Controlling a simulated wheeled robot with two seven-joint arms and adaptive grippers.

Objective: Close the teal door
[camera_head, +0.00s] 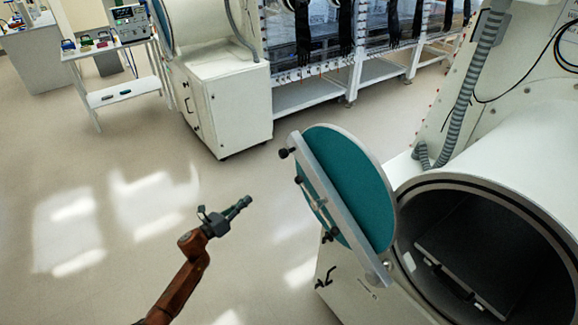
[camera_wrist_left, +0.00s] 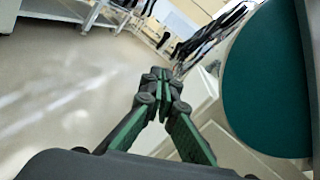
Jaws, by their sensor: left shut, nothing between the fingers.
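The teal door (camera_head: 358,183) is a round disc with a grey bar across its face and dark knobs on the bar. It stands swung open, to the left of the round dark chamber opening (camera_head: 480,245). My left gripper (camera_head: 247,201) is shut and empty, to the left of the door and apart from it. In the left wrist view the gripper's fingers (camera_wrist_left: 160,75) meet at the tips, and the teal door (camera_wrist_left: 262,85) fills the right side. My right gripper is in neither view.
A white cabinet (camera_head: 228,103) stands behind the door. A glovebox row with hanging black gloves (camera_head: 346,27) runs along the back. A white cart (camera_head: 128,92) with instruments is at the upper left. The floor (camera_head: 110,200) around my left arm is clear.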

